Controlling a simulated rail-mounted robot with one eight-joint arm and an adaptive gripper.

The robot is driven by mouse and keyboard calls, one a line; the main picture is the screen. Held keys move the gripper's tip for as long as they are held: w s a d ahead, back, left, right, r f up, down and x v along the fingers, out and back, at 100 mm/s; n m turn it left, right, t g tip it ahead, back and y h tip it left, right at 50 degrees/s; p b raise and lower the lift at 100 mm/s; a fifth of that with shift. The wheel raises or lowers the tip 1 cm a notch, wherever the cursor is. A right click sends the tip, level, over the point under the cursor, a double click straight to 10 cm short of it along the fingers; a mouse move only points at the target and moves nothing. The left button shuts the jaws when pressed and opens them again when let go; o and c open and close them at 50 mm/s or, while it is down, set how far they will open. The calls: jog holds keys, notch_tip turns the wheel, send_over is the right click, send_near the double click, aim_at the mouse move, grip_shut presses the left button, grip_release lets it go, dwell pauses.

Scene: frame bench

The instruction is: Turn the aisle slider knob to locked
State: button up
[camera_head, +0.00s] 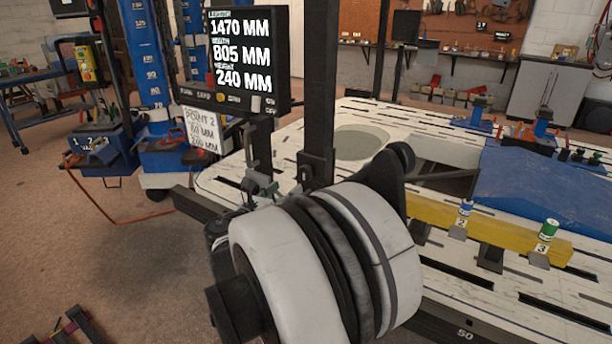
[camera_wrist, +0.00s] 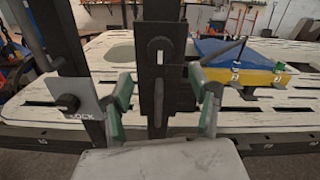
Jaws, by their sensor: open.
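In the wrist view my gripper (camera_wrist: 160,80) is open, with its grey-green fingers spread either side of a dark upright post. The post carries a slotted dark slider block (camera_wrist: 158,85) with a round knob-like part (camera_wrist: 158,48) near its top. A pale plate (camera_wrist: 88,108) lettered "LOCK", partly readable, stands left of the fingers and bears a dark round knob (camera_wrist: 68,103). I cannot tell which knob is the aisle slider's. The fingers appear to touch neither knob. In the head view the dark post (camera_head: 318,90) shows, while my arm hides most of my gripper.
A display (camera_head: 245,60) with measurements hangs left of the post. Behind is the slotted white bench (camera_head: 290,145) with a yellow beam (camera_head: 490,228) and blue covered panel (camera_head: 540,178). A blue tower (camera_head: 150,60) stands at left. Open floor lies at lower left.

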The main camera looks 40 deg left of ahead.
aim_at(304, 174)
jog(key=w, duration=0.3)
jog(key=w+b, duration=0.1)
jog(key=w, duration=0.3)
jog(key=w+a, duration=0.1)
jog(key=w, duration=0.2)
jog(key=shift+w+b, duration=0.35)
jog(key=c, duration=1.2)
jog(key=shift+o, duration=0.2)
